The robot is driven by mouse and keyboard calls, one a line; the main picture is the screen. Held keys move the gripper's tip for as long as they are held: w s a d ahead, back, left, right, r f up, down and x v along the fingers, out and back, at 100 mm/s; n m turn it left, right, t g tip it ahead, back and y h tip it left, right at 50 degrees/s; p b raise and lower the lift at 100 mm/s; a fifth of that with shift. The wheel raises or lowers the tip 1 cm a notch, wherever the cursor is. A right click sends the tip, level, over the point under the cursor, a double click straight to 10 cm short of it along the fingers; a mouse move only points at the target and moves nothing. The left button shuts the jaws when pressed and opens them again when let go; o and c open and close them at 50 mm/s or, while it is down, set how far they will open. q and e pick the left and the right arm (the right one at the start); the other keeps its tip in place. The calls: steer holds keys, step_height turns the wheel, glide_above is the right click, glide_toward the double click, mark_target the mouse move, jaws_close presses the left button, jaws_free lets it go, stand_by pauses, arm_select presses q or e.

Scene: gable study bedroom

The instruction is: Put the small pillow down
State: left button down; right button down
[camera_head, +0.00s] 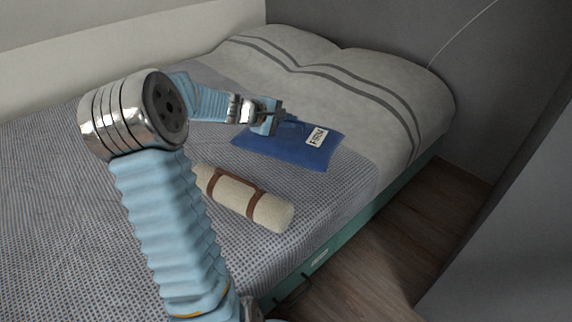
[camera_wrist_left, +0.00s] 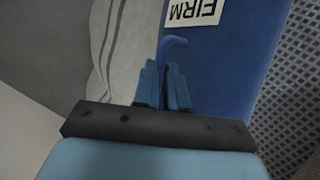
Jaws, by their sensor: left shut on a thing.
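The small pillow (camera_head: 290,150) is flat and blue with a white label reading "FIRM". In the head view it is at the bed's far part, beside the grey-striped bedding, and looks to be on or just over the bed; I cannot tell which. My left gripper (camera_head: 280,114) is at its far left edge. In the left wrist view the pillow (camera_wrist_left: 224,62) fills the upper middle, and my left gripper (camera_wrist_left: 163,84) is shut on a small blue loop at its edge. My right gripper is not in view.
The bed has a dotted grey cover (camera_head: 60,230) and a thick pale duvet with grey stripes (camera_head: 335,75). A beige roll with brown straps (camera_head: 268,211) lies nearer than the pillow. Wooden floor (camera_head: 390,245) and a dark grey panel (camera_head: 515,230) are at the right.

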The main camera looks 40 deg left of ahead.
mark_target(264, 143)
arm_select(q)
step_height(264, 143, down, 9)
steer(key=shift+f+b, duration=0.1)
steer(key=shift+b, duration=0.9)
steer(key=c, duration=1.2)
jaws_free()
steer(key=shift+s, duration=0.1)
steer(key=p+v, duration=0.1)
steer(key=v, duration=1.1)
